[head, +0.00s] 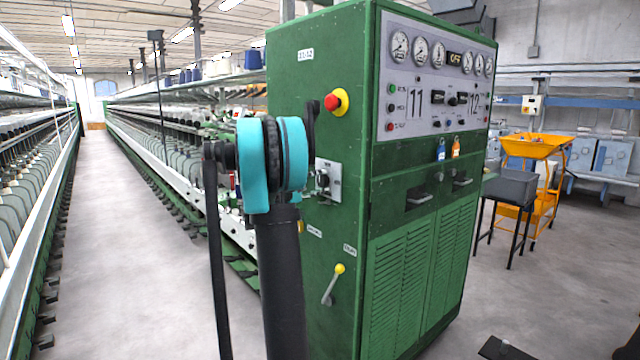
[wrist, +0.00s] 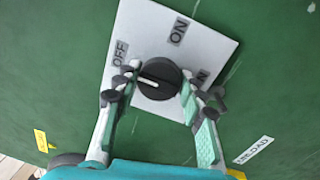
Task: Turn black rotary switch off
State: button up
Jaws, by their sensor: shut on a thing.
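The black rotary switch (wrist: 158,79) sits on a light grey plate (wrist: 192,22) on a green cabinet side. Its white pointer line is seen in the wrist view, aimed to the left, a little below the OFF label (wrist: 120,53). An ON label (wrist: 179,31) is at the top, and another label at the right is partly covered by a finger. My gripper (wrist: 157,88) has one finger on each side of the knob and is shut on it. In the head view the switch (head: 322,180) shows on the cabinet's left side, beside my teal-and-black arm.
The green cabinet (head: 400,200) carries a red button on yellow (head: 337,101), a yellow-knobbed lever (head: 333,284) and a front panel of gauges (head: 435,75). Spinning frames line the left. A dark table (head: 510,187) and an orange cart (head: 540,147) stand right. The left aisle floor is clear.

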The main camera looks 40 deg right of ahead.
jog(key=o, duration=1.2)
jog(key=shift+c, duration=0.2)
jog(key=shift+a, duration=0.1)
jog(key=s+a, duration=0.1)
jog(key=a, duration=1)
jog(key=shift+a+f, duration=0.4)
jog(key=s+a+f+m+t+y, duration=0.1)
jog(key=s+a+f+y, duration=0.5)
jog(key=f, duration=0.4)
jog(key=s+a+f+t+y, duration=0.1)
jog(key=s+a+f+y, duration=0.3)
jog(key=s+a+f, duration=0.35)
jog(key=s+a+f+m+y, duration=0.1)
jog(key=s+a+f+y, duration=0.3)
jog(key=s+a+f, duration=0.3)
jog(key=s+a+f+y, duration=0.4)
jog(key=s+a+f, duration=0.3)
jog(key=a, duration=0.4)
jog(key=shift+f+m+t+y, duration=0.3)
jog(key=shift+m+y, duration=0.1)
